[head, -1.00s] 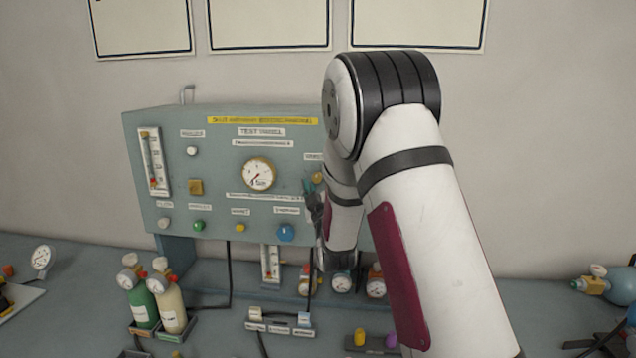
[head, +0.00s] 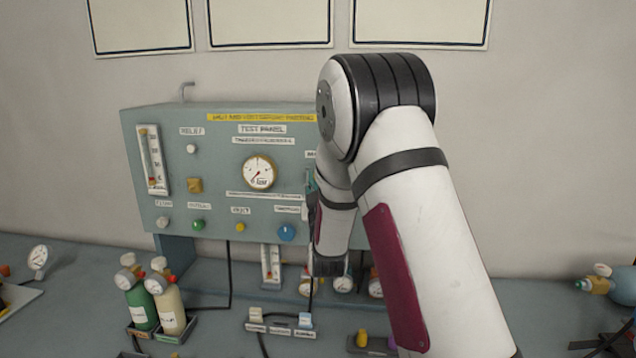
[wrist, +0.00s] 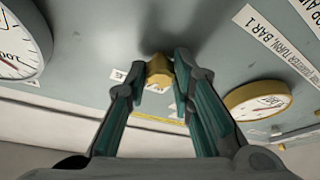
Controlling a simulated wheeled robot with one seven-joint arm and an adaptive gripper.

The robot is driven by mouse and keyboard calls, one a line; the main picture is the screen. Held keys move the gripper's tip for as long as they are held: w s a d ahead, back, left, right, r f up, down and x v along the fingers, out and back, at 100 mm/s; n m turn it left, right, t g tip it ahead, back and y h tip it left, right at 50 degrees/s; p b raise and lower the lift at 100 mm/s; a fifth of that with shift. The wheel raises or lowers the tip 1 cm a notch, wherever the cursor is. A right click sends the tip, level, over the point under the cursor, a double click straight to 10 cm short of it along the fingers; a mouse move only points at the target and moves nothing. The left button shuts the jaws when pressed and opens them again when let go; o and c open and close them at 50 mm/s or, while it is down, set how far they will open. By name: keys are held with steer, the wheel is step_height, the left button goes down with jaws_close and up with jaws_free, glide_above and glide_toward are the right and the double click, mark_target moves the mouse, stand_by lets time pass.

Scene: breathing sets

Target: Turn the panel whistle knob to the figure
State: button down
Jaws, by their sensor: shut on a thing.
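The grey-green test panel (head: 220,150) stands at the back of the bench. In the wrist view, a faceted yellow-brass knob (wrist: 159,71) on the panel face sits between the two dark green fingers of my gripper (wrist: 161,68). The gripper is shut on this knob, and the knob is still mounted on the panel. In the head view, my gripper (head: 311,187) is at the panel's right part, seen edge-on, and my arm hides the knob and the panel's right end. The knob's label and figures are too covered or small to read.
In the wrist view, a white gauge (wrist: 15,48) is left of the fingers and a yellow-rimmed gauge (wrist: 257,101) right. The panel carries a blue knob (head: 286,232) and a brass square knob (head: 195,185). Bottles (head: 140,300) stand at the bench's front left.

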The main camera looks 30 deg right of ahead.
steer(key=shift+w+a+r+n+g+h+b, duration=0.15)
steer(key=shift+n+g+h+b, duration=0.35)
steer(key=shift+n+g+b, duration=3.35)
steer(key=shift+a+r+n+t+h+b, duration=0.2)
steer(key=shift+n+h, duration=0.3)
steer(key=shift+n, duration=7.05)
steer(key=shift+w+d+r+n+g+h+b, duration=0.1)
steer(key=shift+n+g+h+b, duration=0.4)
steer(key=shift+n+g+b, duration=3.35)
steer(key=n+t+p, duration=0.3)
steer(key=t, duration=0.1)
steer(key=c, duration=1.4)
jaws_free()
steer(key=shift+o, duration=0.2)
